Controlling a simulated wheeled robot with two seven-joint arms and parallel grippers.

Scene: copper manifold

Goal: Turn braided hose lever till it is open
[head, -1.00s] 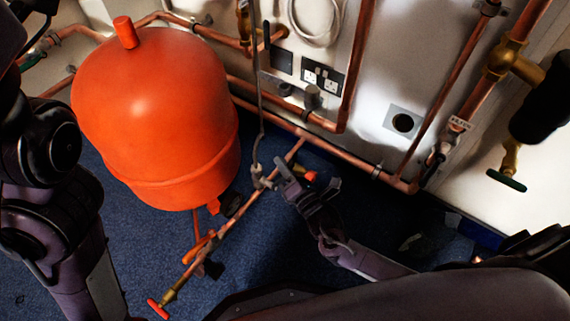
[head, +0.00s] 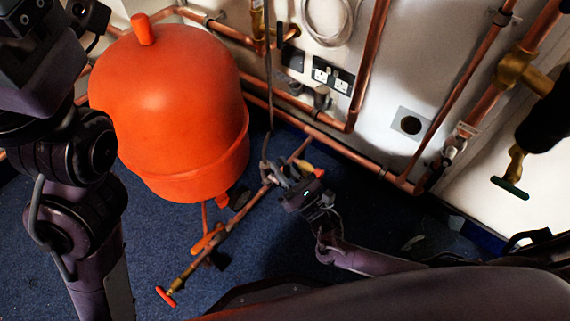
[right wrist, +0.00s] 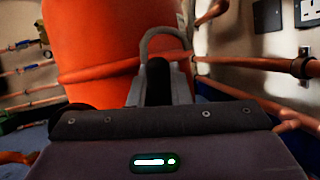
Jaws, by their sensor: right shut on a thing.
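The grey braided hose (head: 268,100) hangs down past the red tank to the copper pipe (head: 238,217) near the floor. My right gripper (head: 277,176) is at the pipe, just right of the hose's lower end. In the right wrist view, its two grey fingers (right wrist: 159,88) are shut on a black piece (right wrist: 158,78), which I take for the braided hose lever. A grey loop (right wrist: 165,36) arches above the fingertips. The lever's angle is hard to tell, as the gripper covers it. My left arm is at the left; its gripper fingers are not seen.
The red tank (head: 175,105) stands left of the gripper. Copper pipes (head: 330,145) run along the wall behind. An orange lever (head: 207,240) and a red tap handle (head: 165,297) are on the low pipe's near part.

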